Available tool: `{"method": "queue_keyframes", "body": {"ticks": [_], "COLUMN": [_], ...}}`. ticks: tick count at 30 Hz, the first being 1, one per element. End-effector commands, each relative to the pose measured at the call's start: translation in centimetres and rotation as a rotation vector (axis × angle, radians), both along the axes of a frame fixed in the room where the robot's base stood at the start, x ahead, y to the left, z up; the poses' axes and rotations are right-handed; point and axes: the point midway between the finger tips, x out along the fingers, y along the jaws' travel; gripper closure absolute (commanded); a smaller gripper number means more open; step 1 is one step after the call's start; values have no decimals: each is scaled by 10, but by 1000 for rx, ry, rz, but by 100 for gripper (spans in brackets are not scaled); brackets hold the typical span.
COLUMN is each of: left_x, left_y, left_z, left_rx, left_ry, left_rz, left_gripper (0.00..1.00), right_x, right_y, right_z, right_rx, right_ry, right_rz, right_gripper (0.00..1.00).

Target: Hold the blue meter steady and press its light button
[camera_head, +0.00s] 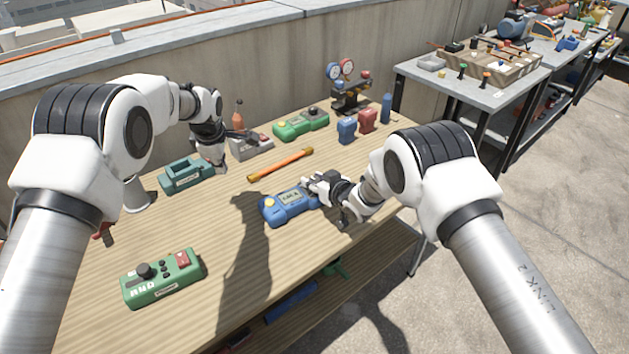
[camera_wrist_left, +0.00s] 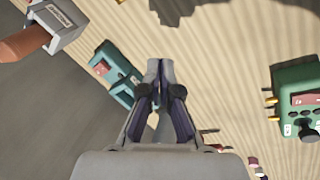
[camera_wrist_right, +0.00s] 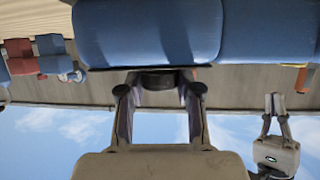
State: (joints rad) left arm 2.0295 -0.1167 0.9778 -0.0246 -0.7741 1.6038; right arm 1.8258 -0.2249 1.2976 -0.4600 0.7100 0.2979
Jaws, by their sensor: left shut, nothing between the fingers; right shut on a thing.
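The blue meter (camera_head: 287,206) lies on the wooden table with its display facing up; a yellow round part (camera_head: 270,201) shows at its left end. I cannot tell which part is the light button. My right gripper (camera_head: 313,187) is shut on the meter's right end. In the right wrist view the blue meter (camera_wrist_right: 150,32) spans the top, with the right gripper's fingers (camera_wrist_right: 160,82) against it. My left gripper (camera_head: 221,166) is shut and empty, up and left of the meter, near a teal device. In the left wrist view its fingertips (camera_wrist_left: 160,66) are together.
Around the meter are an orange-yellow rod (camera_head: 280,164), the teal device (camera_head: 187,175), a green control box (camera_head: 162,278), a second green box (camera_head: 300,123), a grey device (camera_head: 250,146) and a gauge set (camera_head: 348,88). The table (camera_head: 225,215) is bare left of the meter.

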Motion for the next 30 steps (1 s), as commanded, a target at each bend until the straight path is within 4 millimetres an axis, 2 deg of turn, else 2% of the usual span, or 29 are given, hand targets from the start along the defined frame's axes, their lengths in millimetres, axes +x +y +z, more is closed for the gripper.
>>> {"method": "queue_keyframes", "body": {"ticks": [2,4,5,8,11,13,16,18,21,26,30], "left_x": [17,32,38,45,32,11,-18,-33,-43,-44,-44], "left_y": [19,23,21,-1,-40,-68,-94,-103,-109,-110,-110], "left_z": [9,20,25,39,42,40,34,30,27,13,-10], "left_rx": [144,245,278,340,322,273,198,160,134,130,129], "left_ry": [-142,-269,-321,-469,-570,-604,-613,-608,-604,-603,-602], "left_rz": [-100,-228,-295,-546,-830,-1018,-1203,-1278,-1327,-1333,-1332], "left_gripper": [100,100,100,100,100,100,100,100,100,100,100], "right_x": [-1,-1,-1,-1,-2,-2,-2,-2,-2,-2,-2], "right_y": [0,0,0,0,0,0,0,0,0,0,0], "right_z": [-3,-3,-3,-3,-3,-3,-3,-3,-3,-3,-3], "right_rx": [-2,-2,-2,-2,-2,-2,-2,-2,-2,-2,-2], "right_ry": [6,6,6,6,6,6,6,6,6,6,7], "right_rz": [1,1,1,1,1,1,1,1,1,1,1], "right_gripper": [100,100,100,100,100,100,100,100,100,100,100]}}
